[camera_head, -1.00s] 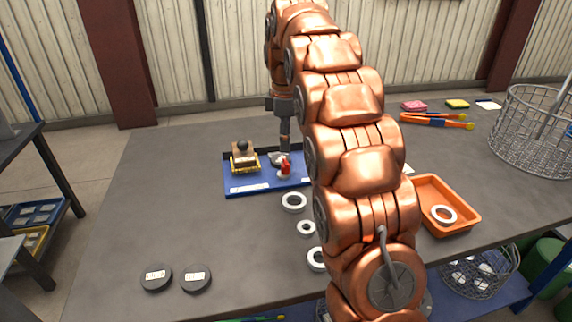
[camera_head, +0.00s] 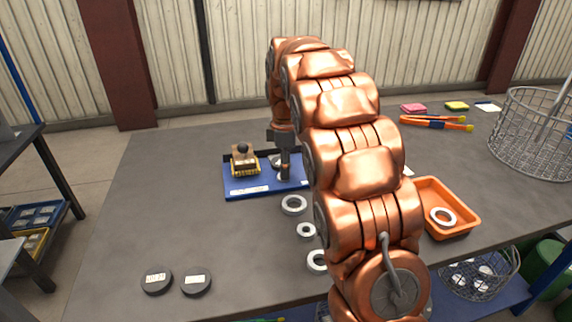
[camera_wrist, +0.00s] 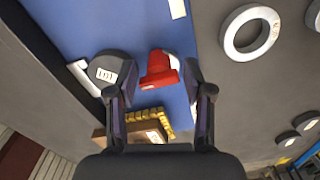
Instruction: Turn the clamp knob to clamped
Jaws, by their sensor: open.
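The red clamp knob (camera_wrist: 158,72) sits on the blue base plate (camera_wrist: 85,25) in the wrist view. In the head view my gripper hides most or all of the knob. My gripper (camera_head: 285,172) points down over the right part of the blue base plate (camera_head: 235,189). In the wrist view my gripper (camera_wrist: 153,88) is open, with one finger on each side of the knob. Whether either finger touches it I cannot tell. I cannot read the knob's clamped mark. A grey labelled disc (camera_wrist: 110,72) lies close to the left finger.
A brown block with a black ball handle (camera_head: 243,148) stands in a yellow frame on the plate's left. Several pale rings (camera_head: 293,205) lie in front. Two dark discs (camera_head: 157,280) lie front left. An orange tray (camera_head: 462,228) and a wire basket (camera_head: 545,140) are on the right.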

